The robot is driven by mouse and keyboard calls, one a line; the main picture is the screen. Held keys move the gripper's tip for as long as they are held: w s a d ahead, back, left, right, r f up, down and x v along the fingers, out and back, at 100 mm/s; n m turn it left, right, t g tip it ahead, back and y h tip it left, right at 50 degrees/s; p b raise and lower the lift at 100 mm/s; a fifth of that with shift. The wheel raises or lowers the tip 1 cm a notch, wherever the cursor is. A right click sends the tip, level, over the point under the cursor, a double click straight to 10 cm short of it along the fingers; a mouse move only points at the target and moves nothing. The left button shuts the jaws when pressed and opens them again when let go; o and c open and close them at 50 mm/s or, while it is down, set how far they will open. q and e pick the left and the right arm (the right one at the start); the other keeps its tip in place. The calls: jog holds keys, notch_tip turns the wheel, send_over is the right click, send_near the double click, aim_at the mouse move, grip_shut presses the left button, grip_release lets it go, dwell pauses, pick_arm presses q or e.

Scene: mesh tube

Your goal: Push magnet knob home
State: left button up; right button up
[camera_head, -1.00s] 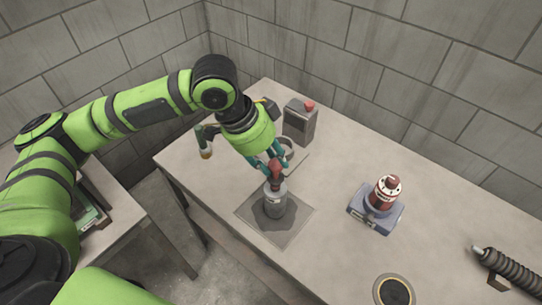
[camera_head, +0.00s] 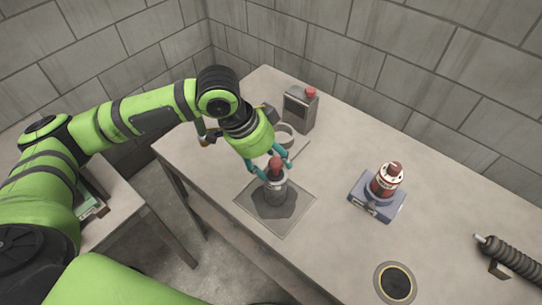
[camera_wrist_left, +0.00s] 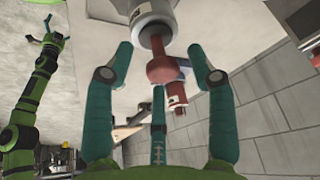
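A grey cylinder (camera_head: 276,187) with a red knob (camera_head: 275,163) on top stands upright on a dark patch of a square plate (camera_head: 259,226). My left gripper (camera_head: 269,172) is above it, teal fingers spread to either side of the knob. In the left wrist view the red knob (camera_wrist_left: 160,68) is between the open fingers (camera_wrist_left: 165,75), with gaps on both sides; it seems untouched. The cylinder's end (camera_wrist_left: 150,18) shows there too. My right gripper (camera_wrist_left: 48,30) shows small in the left wrist view, fingers apart and empty; the head view does not show it.
A grey box with a red button (camera_head: 299,108) and a pale ring (camera_head: 285,135) stand behind the gripper. A red-and-white canister (camera_head: 386,180) sits on a blue base (camera_head: 372,207) to the right. A round dark disc (camera_head: 395,283) and a ribbed black hose (camera_head: 515,262) lie further right.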

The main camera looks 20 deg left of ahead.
pick_arm(q)
jog(key=shift+r, duration=0.1)
jog(key=shift+s+r, duration=0.1)
jog(key=shift+r, duration=0.35)
jog(key=v, duration=1.1)
jog(key=shift+a, duration=0.15)
